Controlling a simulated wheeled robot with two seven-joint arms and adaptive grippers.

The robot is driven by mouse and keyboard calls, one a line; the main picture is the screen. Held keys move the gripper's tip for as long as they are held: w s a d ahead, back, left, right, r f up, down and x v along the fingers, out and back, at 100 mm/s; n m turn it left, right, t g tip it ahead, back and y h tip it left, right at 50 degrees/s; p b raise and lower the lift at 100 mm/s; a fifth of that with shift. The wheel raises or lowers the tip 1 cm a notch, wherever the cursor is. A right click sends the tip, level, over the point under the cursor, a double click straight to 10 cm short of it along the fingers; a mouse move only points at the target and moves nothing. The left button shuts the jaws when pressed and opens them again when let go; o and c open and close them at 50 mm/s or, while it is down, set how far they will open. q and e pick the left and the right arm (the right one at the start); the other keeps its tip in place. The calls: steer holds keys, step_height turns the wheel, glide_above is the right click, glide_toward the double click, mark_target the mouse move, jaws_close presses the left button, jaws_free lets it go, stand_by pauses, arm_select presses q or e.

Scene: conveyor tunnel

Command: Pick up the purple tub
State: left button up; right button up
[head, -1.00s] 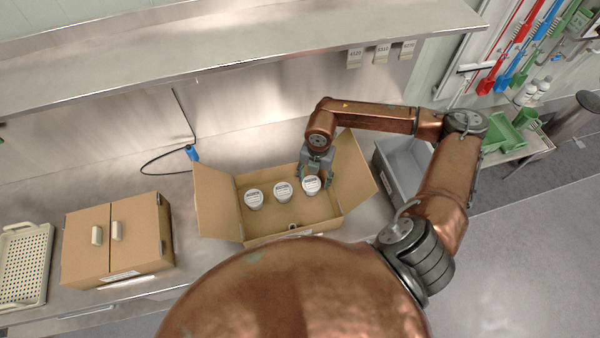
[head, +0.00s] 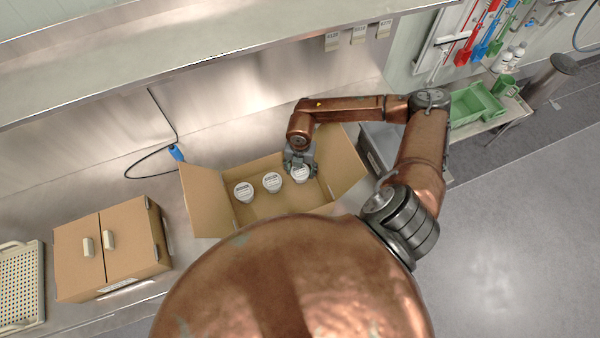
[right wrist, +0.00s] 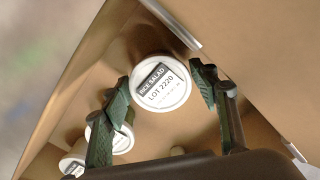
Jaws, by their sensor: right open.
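No purple tub shows in either view. Three tubs with white lids stand in a row in the open cardboard box (head: 262,222): a left tub (head: 244,192), a middle tub (head: 272,183) and a right tub (head: 300,174). My right gripper (right wrist: 160,78) is open. Its fingers are on either side of the right tub, whose lid (right wrist: 160,84) reads RICE SALAD, LOT 2220 in the right wrist view. I cannot tell whether they touch it. The tub sides are mostly hidden. My left gripper is not in view.
The box's raised right flap (head: 345,165) is close to my right gripper. A closed carton (head: 110,250) and a perforated tray (head: 20,285) stand at left. A grey bin (head: 376,150) is right of the box. A steel shelf (head: 200,60) overhangs the counter.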

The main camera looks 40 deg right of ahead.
steer(key=shift+c, duration=0.6)
steer(key=c, duration=0.8)
steer(key=shift+r, duration=0.1)
steer(key=shift+r+b, duration=0.45)
steer(key=shift+r, duration=0.15)
steer(key=s+a+r+b, duration=0.2)
steer(key=a+r, duration=0.3)
steer(key=a, duration=0.1)
steer(key=s+a+r+b, duration=0.1)
steer(key=s+a+r, duration=0.2)
steer(key=a+r, duration=0.3)
steer(key=shift+s+a+r+b, duration=0.3)
steer(key=shift+a+b, duration=0.1)
steer(key=shift+a, duration=0.05)
